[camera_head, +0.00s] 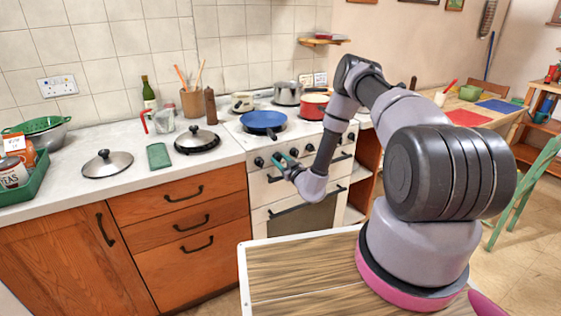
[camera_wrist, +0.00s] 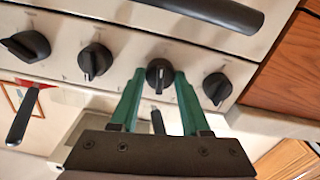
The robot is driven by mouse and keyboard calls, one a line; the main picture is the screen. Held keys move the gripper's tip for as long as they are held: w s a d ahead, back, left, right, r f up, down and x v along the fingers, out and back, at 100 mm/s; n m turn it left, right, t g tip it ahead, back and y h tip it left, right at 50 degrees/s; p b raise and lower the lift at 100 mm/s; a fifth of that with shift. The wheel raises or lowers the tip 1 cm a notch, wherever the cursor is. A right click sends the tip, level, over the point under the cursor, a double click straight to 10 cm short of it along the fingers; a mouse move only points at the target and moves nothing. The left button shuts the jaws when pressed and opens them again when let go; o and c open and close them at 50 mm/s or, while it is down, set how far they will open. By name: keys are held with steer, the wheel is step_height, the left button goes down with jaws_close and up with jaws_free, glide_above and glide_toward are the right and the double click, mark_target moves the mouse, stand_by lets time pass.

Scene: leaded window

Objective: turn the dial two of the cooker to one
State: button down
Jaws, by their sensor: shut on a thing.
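The cooker (camera_head: 262,188) is white, with a row of black dials on its front panel. My gripper (camera_head: 280,161) is at this panel, near its left end. In the wrist view, my gripper's green fingers (camera_wrist: 158,88) sit on both sides of one black dial (camera_wrist: 159,76) and are shut on it. That view appears upside down, so this dial is the second from the wooden drawers. The dial's light pointer line looks roughly upright in the wrist picture. The outer dial (camera_wrist: 217,88) and another dial (camera_wrist: 94,60) flank it. Marks around the dials are too small to read.
A blue pan (camera_head: 263,120) and a red pot (camera_head: 313,106) stand on the hob above the panel. An oven handle (camera_wrist: 215,10) runs close to the dials. Wooden drawers (camera_head: 180,225) are left of the cooker. A wooden-topped surface (camera_head: 300,265) lies in front.

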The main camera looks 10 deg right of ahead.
steer(key=n, duration=0.5)
steer(key=shift+n, duration=0.3)
steer(key=n, duration=1)
steer(key=shift+n, duration=0.4)
steer(key=n, duration=0.5)
steer(key=shift+f+n, duration=0.1)
steer(key=shift+n, duration=0.2)
steer(key=shift+c, duration=1.9)
jaws_free()
